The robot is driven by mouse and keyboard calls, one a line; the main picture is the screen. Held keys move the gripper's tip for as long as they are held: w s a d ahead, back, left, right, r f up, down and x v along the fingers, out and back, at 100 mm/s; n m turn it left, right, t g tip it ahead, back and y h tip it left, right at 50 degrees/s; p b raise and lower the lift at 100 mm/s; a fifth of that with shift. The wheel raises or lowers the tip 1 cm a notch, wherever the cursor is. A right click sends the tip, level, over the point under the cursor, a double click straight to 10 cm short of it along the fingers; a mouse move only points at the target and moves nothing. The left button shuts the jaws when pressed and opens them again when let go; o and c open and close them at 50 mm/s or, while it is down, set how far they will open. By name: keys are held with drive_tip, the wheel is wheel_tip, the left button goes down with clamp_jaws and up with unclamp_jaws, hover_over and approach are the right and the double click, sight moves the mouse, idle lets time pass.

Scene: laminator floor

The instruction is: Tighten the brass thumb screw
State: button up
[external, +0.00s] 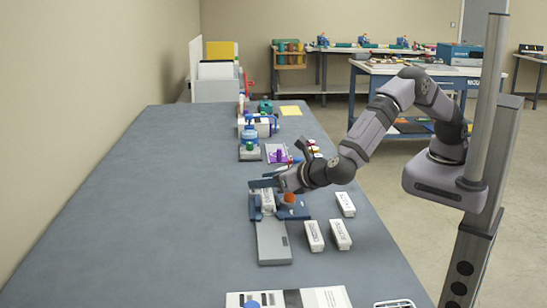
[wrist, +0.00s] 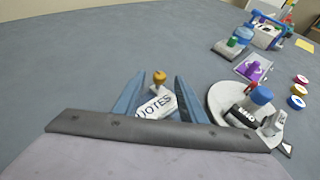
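The brass thumb screw (wrist: 159,77) shows in the wrist view as a small golden-orange knob, beyond and between my fingertips. A white block lettered "QUOTES" (wrist: 157,106) lies between my fingers, partly cut off by the dark bar in front. My gripper (wrist: 159,82) has its two blue fingers spread, with gaps on both sides of the screw. In the external view my gripper (external: 264,183) is low over the blue fixture (external: 294,213), which has a white block (external: 267,202) at it. I cannot make out the brass screw there; the gripper may hide it.
A grey plate (external: 273,243) extends toward the front from the fixture. White lettered blocks (external: 340,235) lie to its right. A round base with a blue knob (wrist: 262,96) stands right of my fingers. Purple, blue and green items stand farther back. The left side of the table is clear.

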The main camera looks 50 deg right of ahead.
drive_tip(key=shift+x, duration=0.85)
clamp_jaws()
drive_tip(key=shift+a+m, duration=0.15)
drive_tip(key=shift+m, duration=0.15)
drive_tip(key=shift+a+m+h, duration=0.25)
drive_tip(key=shift+m+h, duration=0.65)
drive_tip(key=shift+h, duration=0.5)
drive_tip(key=shift+m+h, duration=0.3)
drive_tip(key=shift+h, duration=0.1)
unclamp_jaws()
